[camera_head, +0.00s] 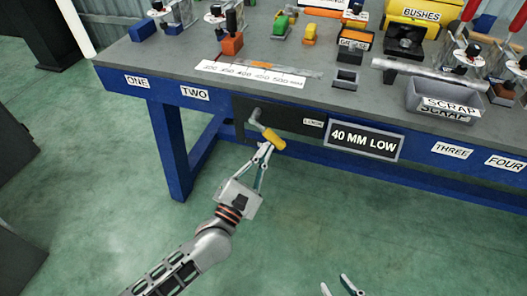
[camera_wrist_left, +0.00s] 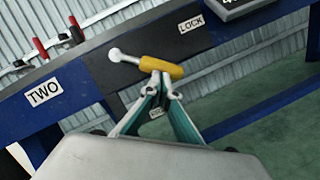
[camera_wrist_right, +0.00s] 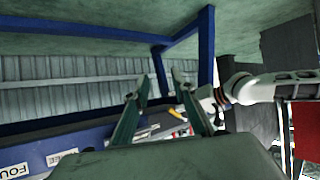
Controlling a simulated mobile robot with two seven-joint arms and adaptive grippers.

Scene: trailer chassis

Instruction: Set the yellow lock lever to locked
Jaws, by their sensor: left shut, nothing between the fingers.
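The yellow lock lever (camera_head: 273,138) is on a dark plate on the blue front of the workbench, beside a LOCK label (camera_head: 313,123). Its grey arm runs from a pivot at upper left down to the yellow grip at lower right. In the left wrist view the yellow grip (camera_wrist_left: 161,67) lies nearly level, right of the pivot. My left gripper (camera_head: 264,150) is shut and empty, its tips (camera_wrist_left: 160,77) right at the grip's lower side; I cannot tell if they touch. My right gripper (camera_head: 342,287) is open and empty, low and away from the bench; its fingers show apart in the right wrist view (camera_wrist_right: 161,80).
A 40 MM LOW sign (camera_head: 364,141) is on the bench front right of the lever. The bench top (camera_head: 190,60) holds a ruler strip (camera_head: 255,75), a scrap bin (camera_head: 430,98) and several parts. The green floor (camera_head: 330,210) before the bench is clear.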

